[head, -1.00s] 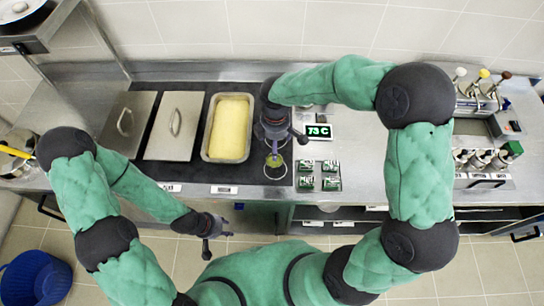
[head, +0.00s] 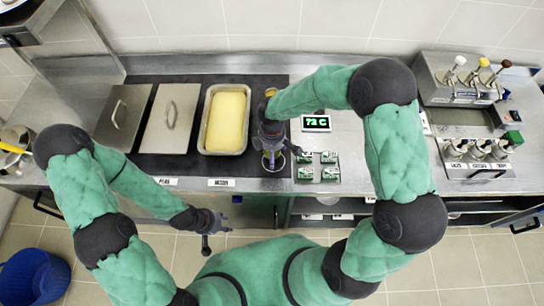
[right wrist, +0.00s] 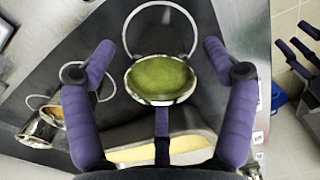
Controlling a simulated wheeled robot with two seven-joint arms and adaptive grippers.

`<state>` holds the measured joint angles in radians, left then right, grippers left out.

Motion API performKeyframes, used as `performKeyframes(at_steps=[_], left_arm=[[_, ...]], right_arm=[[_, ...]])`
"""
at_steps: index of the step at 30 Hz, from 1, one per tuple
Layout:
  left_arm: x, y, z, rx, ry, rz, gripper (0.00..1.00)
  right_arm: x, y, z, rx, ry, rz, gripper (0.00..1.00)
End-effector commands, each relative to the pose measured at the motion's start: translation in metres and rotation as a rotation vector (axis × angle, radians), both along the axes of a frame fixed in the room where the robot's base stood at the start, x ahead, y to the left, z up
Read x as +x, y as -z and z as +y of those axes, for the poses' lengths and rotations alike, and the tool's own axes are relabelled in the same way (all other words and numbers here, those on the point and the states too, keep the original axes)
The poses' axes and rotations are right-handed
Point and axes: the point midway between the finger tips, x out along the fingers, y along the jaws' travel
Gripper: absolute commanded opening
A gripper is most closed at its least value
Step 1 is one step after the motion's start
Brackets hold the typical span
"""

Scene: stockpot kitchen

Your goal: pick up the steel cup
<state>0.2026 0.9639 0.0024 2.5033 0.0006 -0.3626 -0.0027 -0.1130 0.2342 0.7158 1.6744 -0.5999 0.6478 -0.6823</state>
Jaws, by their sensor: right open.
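A round steel cup with green contents (right wrist: 160,80) stands on the dark counter in the right wrist view, between the spread fingers of my right gripper (right wrist: 158,50). A thin metal ring rises or lies beyond it. In the head view my right gripper (head: 271,160) points down over that spot and mostly hides it. A second steel vessel (right wrist: 42,127) with orange showing stands at the left of the right wrist view; its orange (head: 270,92) peeks out behind my right wrist in the head view. My right gripper is open and empty. My left gripper (head: 217,238) is open and empty in front of the counter.
A pan of yellow food (head: 206,135) sits left of my right gripper, beside steel lids (head: 170,118). Small green packets (head: 318,167) and a lit display (head: 316,123) are to the right. A dispenser unit (head: 440,85) stands back right. A blue tub (head: 35,280) is on the floor.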

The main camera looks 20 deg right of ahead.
Motion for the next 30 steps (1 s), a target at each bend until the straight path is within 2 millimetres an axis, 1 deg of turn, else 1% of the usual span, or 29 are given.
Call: performKeyframes(at_steps=[3, 4, 5, 6, 8, 9, 11, 20, 23, 26, 30], left_arm=[[0.0, -0.001, 0.0, 0.0, 0.0, 0.0, 0.4], [0.0, -0.001, 0.0, 0.0, 0.0, 0.0, 0.4], [0.0, -0.001, 0.0, 0.0, 0.0, 0.0, 0.4], [0.0, -0.001, 0.0, 0.0, 0.0, 0.0, 0.4], [0.0, -0.001, 0.0, 0.0, 0.0, 0.0, 0.4], [0.0, -0.001, 0.0, 0.0, 0.0, 0.0, 0.4], [0.0, -0.001, 0.0, 0.0, 0.0, 0.0, 0.4], [0.0, -0.001, 0.0, 0.0, 0.0, 0.0, 0.4], [0.0, -0.002, 0.0, 0.0, 0.0, 0.0, 0.4], [0.0, -0.004, 0.0, 0.0, 0.0, 0.0, 0.4], [0.0, -0.008, 0.0, 0.0, 0.0, 0.0, 0.4]], right_arm=[[0.0, -0.001, 0.0, 0.0, 0.0, -0.001, 0.85], [0.0, -0.001, 0.0, 0.0, 0.0, -0.001, 0.82], [0.0, -0.001, 0.0, 0.0, 0.0, -0.001, 0.73], [0.0, -0.001, 0.0, 0.0, 0.0, 0.0, 0.62], [0.0, -0.001, 0.0, 0.0, 0.0, 0.0, 0.45], [0.0, -0.001, 0.0, 0.0, 0.0, 0.0, 0.34], [0.0, -0.001, 0.0, 0.0, 0.0, 0.0, 0.17], [0.0, -0.002, 0.0, 0.0, 0.0, 0.0, 0.16], [0.0, -0.005, 0.0, 0.0, 0.0, -0.001, 0.16], [0.001, -0.012, 0.0, 0.001, 0.0, -0.001, 0.16], [0.001, -0.031, 0.0, 0.001, 0.0, -0.004, 0.16]])
